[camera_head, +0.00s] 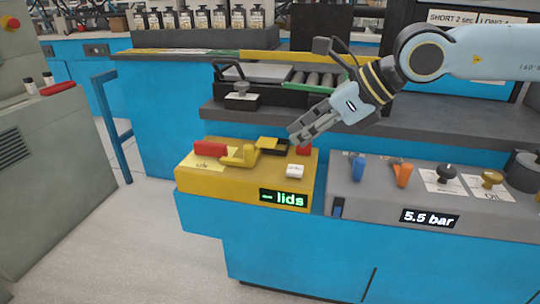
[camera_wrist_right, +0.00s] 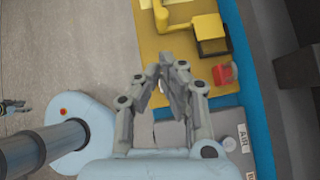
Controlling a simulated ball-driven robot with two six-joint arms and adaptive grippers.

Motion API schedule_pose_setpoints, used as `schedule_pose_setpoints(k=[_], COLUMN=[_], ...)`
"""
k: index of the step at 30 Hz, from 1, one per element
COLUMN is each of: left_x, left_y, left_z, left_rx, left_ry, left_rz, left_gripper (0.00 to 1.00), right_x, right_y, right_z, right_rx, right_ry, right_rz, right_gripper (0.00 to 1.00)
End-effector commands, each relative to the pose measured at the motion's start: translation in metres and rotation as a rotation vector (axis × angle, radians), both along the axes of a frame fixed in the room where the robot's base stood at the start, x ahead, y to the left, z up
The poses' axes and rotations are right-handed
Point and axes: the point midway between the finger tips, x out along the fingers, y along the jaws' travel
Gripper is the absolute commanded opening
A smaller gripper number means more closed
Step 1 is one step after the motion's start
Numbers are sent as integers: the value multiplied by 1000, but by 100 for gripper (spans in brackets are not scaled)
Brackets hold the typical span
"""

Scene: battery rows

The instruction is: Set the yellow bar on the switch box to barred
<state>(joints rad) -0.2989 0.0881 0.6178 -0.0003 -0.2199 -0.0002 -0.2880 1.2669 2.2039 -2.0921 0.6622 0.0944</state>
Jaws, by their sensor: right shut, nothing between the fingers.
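The yellow switch box (camera_head: 225,188) stands on the blue bench with a lit display reading "– lids". The bar also shows at the top of the right wrist view (camera_wrist_right: 178,18). My right gripper (camera_head: 296,137) is shut and empty above the box's right rear part, apart from the bar. It partly hides a second red block (camera_head: 304,150). A small dark shape at the right wrist view's left edge may be my left gripper (camera_wrist_right: 16,106).
A white button (camera_head: 294,171) sits on the box's right side. A grey panel (camera_head: 375,205) right of it carries blue and orange levers, two knobs and a "5.5 bar" display. Behind stands a dark ledge with a roller unit (camera_head: 315,80). The floor left of the bench is clear.

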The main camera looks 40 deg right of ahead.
Motion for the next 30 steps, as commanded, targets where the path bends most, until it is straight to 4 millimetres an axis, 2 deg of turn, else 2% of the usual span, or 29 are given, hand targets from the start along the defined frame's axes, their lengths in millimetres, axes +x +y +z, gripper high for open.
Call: schedule_pose_setpoints(k=[1, 3, 9, 12, 15, 21, 30], left_x=[-7, -12, -19, -3, 2, 2, 4], left_y=[2, 2, -3, 0, 5, 7, 8], left_z=[-14, -27, -54, -55, -59, -62, -62], left_rx=[1, 2, -3, 0, 6, 9, 10], left_ry=[12, 21, 41, 23, 24, 30, 30], left_rz=[0, 0, 2, 1, -2, -3, -4], left_gripper=[40, 40, 40, 40, 40, 40, 40], right_x=[4, 9, 27, 35, 42, 52, 55], right_y=[3, 6, 19, 22, 28, 33, 34], right_z=[-11, -19, -38, -45, -52, -61, -63], right_rx=[5, 6, 13, 12, 11, 6, 4], right_ry=[-1, 0, 0, -1, 1, -1, 1], right_rz=[-1, 1, 0, -2, 0, 1, 1], right_gripper=[0, 0, 0, 0, 0, 0, 0])
